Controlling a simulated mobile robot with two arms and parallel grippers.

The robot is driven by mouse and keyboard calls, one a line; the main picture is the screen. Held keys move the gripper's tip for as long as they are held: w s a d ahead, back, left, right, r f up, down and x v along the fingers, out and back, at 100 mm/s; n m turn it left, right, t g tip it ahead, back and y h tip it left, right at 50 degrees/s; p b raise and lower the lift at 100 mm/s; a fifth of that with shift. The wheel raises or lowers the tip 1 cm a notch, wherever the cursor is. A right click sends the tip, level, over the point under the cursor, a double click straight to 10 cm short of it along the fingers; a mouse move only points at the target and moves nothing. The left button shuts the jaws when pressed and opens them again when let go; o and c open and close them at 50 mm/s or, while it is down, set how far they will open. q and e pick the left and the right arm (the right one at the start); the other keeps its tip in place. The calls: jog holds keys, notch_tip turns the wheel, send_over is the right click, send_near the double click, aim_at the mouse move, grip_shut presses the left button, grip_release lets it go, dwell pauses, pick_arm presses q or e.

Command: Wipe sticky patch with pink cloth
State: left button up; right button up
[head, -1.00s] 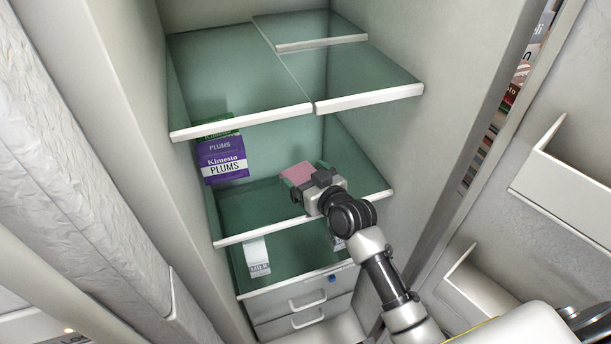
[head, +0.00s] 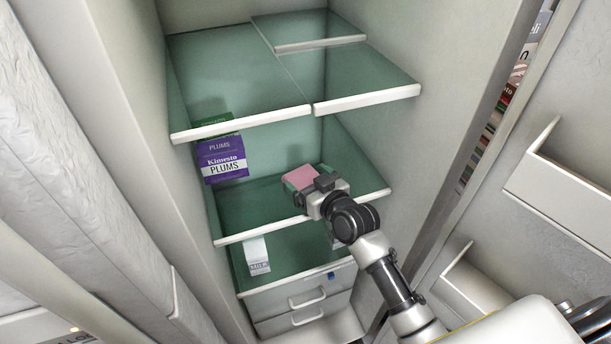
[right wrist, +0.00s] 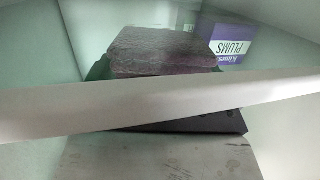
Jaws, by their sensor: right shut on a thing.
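The pink cloth (head: 300,176) is a folded pad in the jaws of my right gripper (head: 308,187), inside the fridge above the middle glass shelf (head: 245,212). The cloth also shows in the right wrist view (right wrist: 165,48), beyond a pale strip that crosses the picture. Dark green shows along the cloth's edge. My right gripper is shut on the cloth. I cannot tell whether the cloth touches the shelf. I cannot make out a sticky patch in either view. My left gripper is not in view.
A purple plums box (head: 221,159) stands at the left of the middle shelf and shows in the right wrist view (right wrist: 228,45). A white carton (head: 256,255) stands on the lower shelf. Upper shelves (head: 240,122) overhang. Fridge walls flank my right arm, and door bins (head: 560,185) are right.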

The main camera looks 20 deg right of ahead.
jog(key=shift+r+x, duration=0.2)
jog(key=shift+x, duration=1.2)
jog(key=shift+s, duration=0.1)
jog(key=shift+s+d, duration=0.1)
jog(key=shift+s, duration=0.05)
jog(key=shift+s+p, duration=0.2)
jog(key=shift+p, duration=0.15)
jog(key=shift+s+d+f, duration=0.1)
jog(key=shift+s+d, duration=0.05)
jog(key=shift+s, duration=0.3)
jog(key=shift+s+d+p, duration=0.2)
jog(key=shift+s+p, duration=0.35)
jog(key=shift+r+b+x, duration=0.1)
jog(key=shift+b+x, duration=0.05)
jog(key=shift+x, duration=0.6)
jog(key=shift+r+b+x, duration=0.15)
jog(key=shift+x, duration=0.6)
